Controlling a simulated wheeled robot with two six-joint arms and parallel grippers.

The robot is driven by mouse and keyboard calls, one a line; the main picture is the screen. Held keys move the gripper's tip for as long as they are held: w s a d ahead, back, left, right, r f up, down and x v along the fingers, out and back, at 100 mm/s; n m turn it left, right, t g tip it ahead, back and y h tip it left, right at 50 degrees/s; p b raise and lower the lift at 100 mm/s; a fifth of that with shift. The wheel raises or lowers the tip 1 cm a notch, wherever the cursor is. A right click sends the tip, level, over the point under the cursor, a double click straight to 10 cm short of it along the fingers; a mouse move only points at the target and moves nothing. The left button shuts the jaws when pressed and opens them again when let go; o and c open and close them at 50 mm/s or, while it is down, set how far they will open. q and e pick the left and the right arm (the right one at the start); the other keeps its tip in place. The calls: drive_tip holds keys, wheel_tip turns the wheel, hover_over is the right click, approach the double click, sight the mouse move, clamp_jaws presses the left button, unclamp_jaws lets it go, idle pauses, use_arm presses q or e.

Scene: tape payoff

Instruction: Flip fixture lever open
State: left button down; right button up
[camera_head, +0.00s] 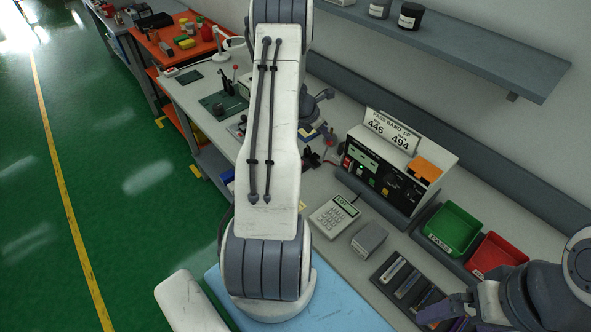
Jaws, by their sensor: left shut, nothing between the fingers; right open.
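My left arm crosses the middle of the view. Its gripper (316,131) is small and mostly hidden behind the arm, over the bench near some red and dark parts (329,142); its fingers are shut with nothing seen between them. A lever with a red ball top (236,68) stands upright on the bench to the left of the arm. Which of these belongs to the task's fixture I cannot tell, as the arm covers much of that area. My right gripper (445,312) is open and empty at the lower right, above a dark tray (385,262).
The bench holds a test box (378,182) with a pass-band sign (391,131), a calculator-like keypad (335,216), a grey block (369,239), a green bin (453,228) and a red bin (497,254). A shelf (465,40) overhangs the back. The green floor at left is clear.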

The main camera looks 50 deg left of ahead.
idle(0.3)
use_arm(q)
drive_tip(key=s+a+r, duration=0.1)
drive_tip(key=r, duration=0.5)
drive_tip(key=s+a+r, duration=0.1)
drive_tip(key=s+r, duration=0.1)
drive_tip(key=r, duration=0.4)
drive_tip(key=shift+s+r+p, duration=0.3)
use_arm(e)
drive_tip(key=shift+s+a+r, duration=0.2)
drive_tip(key=shift+s+r, duration=0.1)
drive_tip(key=shift+s, duration=0.15)
